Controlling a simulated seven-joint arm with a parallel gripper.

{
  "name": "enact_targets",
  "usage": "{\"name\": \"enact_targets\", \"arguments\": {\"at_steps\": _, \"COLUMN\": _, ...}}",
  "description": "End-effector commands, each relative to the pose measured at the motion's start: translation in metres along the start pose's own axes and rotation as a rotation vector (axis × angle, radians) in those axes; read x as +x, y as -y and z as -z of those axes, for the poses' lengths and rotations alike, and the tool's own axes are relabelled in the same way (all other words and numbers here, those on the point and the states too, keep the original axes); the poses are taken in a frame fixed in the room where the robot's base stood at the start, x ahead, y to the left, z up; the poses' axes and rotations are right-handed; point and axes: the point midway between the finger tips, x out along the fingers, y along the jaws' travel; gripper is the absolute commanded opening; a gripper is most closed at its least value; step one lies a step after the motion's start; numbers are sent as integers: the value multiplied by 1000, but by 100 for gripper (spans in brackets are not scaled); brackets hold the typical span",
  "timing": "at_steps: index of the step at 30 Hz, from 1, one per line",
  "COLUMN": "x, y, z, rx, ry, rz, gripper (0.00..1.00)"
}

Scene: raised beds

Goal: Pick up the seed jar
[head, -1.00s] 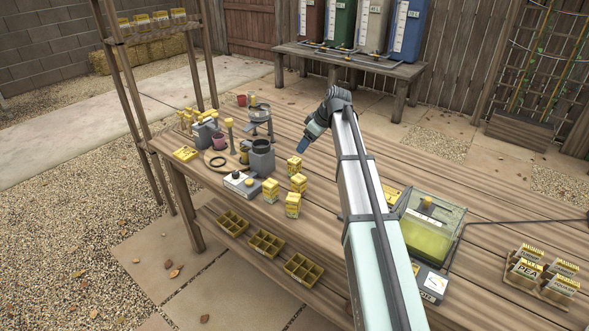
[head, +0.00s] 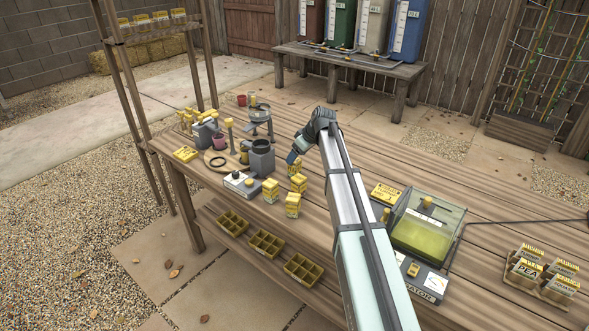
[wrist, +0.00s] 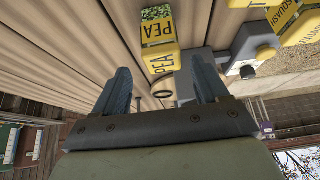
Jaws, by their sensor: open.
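My gripper (head: 292,158) is over the left part of the wooden table, its fingers open and empty in the wrist view (wrist: 160,82). Other yellow containers stand nearby: one (head: 298,184) just in front, one (head: 270,190) to the left and one (head: 292,206) nearest the table's front edge. A small yellow jar-like item (head: 244,153) stands beside a grey hopper. I cannot tell which is the seed jar.
The grey hopper (head: 261,158) and a white-topped box (head: 241,183) stand left of the containers. A clear-lidded green bin (head: 424,232) is right of my arm. Labelled packets (head: 525,268) stand at the far right. Bare table planks lie behind the green bin.

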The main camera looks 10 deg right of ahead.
Motion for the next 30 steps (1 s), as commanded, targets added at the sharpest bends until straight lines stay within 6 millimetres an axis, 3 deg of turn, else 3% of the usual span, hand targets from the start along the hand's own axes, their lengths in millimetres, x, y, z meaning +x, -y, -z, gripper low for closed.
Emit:
{"name": "enact_targets", "arguments": {"at_steps": 13, "x": 47, "y": 4, "z": -4, "rx": 0, "ry": 1, "rz": 1, "gripper": 73}}
{"name": "enact_targets", "arguments": {"at_steps": 21, "x": 51, "y": 4, "z": -5, "rx": 0, "ry": 0, "rz": 0, "gripper": 73}}
{"name": "enact_targets", "arguments": {"at_steps": 30, "x": 51, "y": 4, "z": -5, "rx": 0, "ry": 0, "rz": 0, "gripper": 47}}
